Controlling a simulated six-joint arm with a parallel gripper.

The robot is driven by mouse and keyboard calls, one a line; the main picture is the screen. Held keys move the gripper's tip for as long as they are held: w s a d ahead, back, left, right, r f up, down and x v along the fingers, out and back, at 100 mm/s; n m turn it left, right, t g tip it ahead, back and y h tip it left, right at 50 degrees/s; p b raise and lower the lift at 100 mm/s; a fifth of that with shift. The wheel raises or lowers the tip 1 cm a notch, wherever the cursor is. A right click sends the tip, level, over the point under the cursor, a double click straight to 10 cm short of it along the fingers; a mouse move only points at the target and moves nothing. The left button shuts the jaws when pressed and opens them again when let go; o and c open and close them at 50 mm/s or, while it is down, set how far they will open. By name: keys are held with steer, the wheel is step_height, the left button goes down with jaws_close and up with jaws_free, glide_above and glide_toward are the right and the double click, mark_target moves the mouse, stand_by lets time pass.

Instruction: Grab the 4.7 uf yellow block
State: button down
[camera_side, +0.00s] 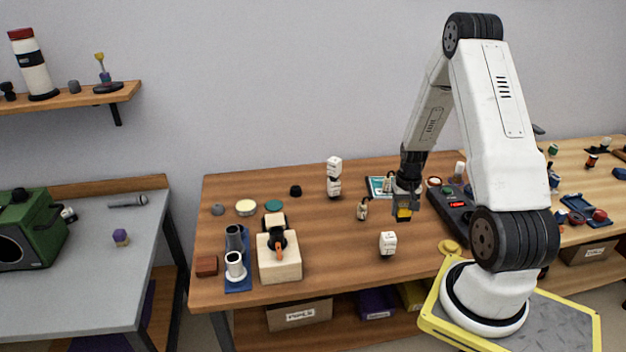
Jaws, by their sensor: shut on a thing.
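My gripper (404,208) is above the right part of the wooden table, fingers pointing down. It is shut on a small yellow block (403,213), which shows between the dark fingers. The block appears to be held above the table top; the exact gap is hard to tell. Any marking on the block is too small to read, and its upper part is hidden by the fingers.
A white block (388,243) stands in front of my gripper, and a small beige figure-like piece (362,209) to its left. A white stack (334,178) stands further back. A dark device with a red display (456,205) is to the right. The table's front middle is clear.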

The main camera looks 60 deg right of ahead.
steer(key=s+a+r, duration=0.5)
steer(key=s+a, duration=0.2)
steer(key=shift+s+r, duration=0.3)
steer(key=shift+s, duration=0.05)
steer(key=shift+w, duration=0.2)
stand_by(0.4)
